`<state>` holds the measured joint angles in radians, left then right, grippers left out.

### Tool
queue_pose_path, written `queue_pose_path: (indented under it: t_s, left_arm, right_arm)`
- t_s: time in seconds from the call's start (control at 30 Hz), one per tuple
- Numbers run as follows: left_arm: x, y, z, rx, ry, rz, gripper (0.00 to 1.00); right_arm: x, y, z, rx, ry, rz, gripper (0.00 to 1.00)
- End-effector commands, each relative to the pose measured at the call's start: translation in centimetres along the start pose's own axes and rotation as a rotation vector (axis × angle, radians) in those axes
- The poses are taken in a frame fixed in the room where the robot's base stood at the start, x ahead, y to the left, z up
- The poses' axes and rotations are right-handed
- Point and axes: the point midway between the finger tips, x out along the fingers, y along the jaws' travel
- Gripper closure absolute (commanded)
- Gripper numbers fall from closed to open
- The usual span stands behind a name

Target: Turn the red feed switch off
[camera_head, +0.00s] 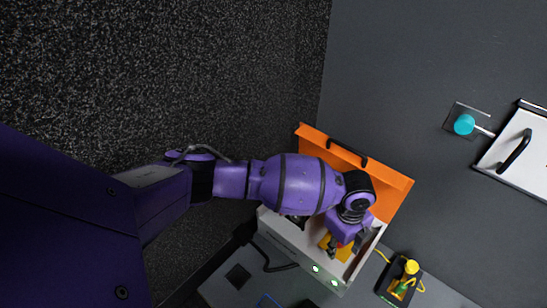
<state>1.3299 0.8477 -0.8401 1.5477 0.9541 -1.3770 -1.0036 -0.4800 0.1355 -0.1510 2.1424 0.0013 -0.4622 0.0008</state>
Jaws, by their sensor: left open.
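My left arm comes in from the left, and my left gripper (346,242) reaches down into a white box (297,244) whose orange lid (385,182) stands open. The gripper is open, with its dark fingers spread. A small red part (340,244), possibly the red feed switch, shows close to the fingers, in front of a yellow surface (342,253) in the box. I cannot tell whether the fingers touch it. The wrist and forearm hide much of the box interior. My right gripper is not in view.
A teal-knobbed lever (464,124) and a white panel with a black handle (514,151) are at the right. A yellow-and-green device (405,278) on a dark base lies right of the box. Two green lights (317,268) glow on the box front. Dark speckled flooring is clear at upper left.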

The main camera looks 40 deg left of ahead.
Motion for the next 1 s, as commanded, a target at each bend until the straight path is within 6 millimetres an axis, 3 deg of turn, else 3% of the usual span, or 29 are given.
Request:
queue_pose_path:
  t_s: [0.03, 0.1, 0.33, 0.67, 0.8, 1.0]
  left_arm:
    - [0.3, -1.6, 1.1, 0.024, -0.023, 0.004, 0.6]
    - [-0.2, -2.6, 2.1, 0.048, -0.043, 0.015, 0.6]
    - [-0.7, -3.7, 3.1, 0.072, -0.063, 0.023, 0.6]
    - [4.1, -3.6, 3.3, 0.071, -0.061, 0.022, 0.6]
    - [6.0, -3.5, 3.5, 0.07, -0.061, 0.023, 0.6]
    - [6.5, -3.5, 3.5, 0.07, -0.061, 0.02, 0.6]
  right_arm:
    - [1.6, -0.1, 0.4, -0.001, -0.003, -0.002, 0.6]
    - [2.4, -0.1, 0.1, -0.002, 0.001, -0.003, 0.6]
    - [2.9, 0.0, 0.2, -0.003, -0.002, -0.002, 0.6]
    - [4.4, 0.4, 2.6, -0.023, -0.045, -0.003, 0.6]
    - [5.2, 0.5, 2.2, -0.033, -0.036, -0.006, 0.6]
    - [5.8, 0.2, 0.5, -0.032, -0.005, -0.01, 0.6]
